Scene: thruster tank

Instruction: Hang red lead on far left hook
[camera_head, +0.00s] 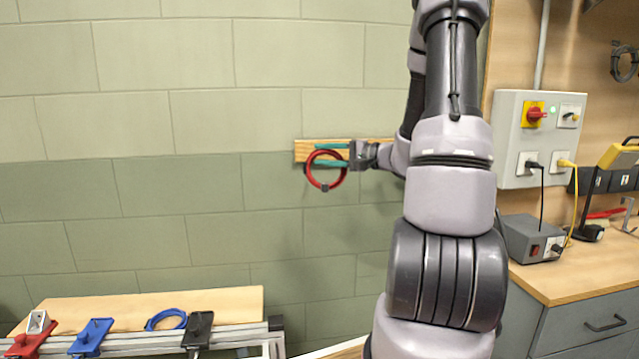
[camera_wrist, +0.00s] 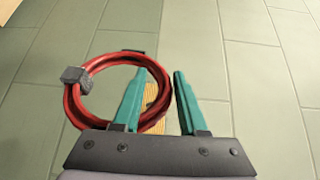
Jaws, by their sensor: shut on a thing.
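The red lead (camera_head: 309,178) is coiled in a ring with a grey block on it, in front of the left end of a wooden rail (camera_head: 303,146) on the wall. My gripper (camera_head: 328,154) reaches in from the right with teal fingers and is shut on the lead near the top of the ring. In the wrist view the lead (camera_wrist: 72,105) loops to the left of my gripper (camera_wrist: 157,85) and passes by the left finger. The rail (camera_wrist: 152,91) shows between the fingers. The far left hook is not clearly visible; I cannot tell whether the lead touches it.
A wooden bench (camera_head: 160,304) at lower left holds a blue coiled lead (camera_head: 166,312) and red, blue and black clamp-like parts. At right stand a grey power box (camera_head: 534,240) and a wall switch panel (camera_head: 510,140). The wall left of the rail is clear.

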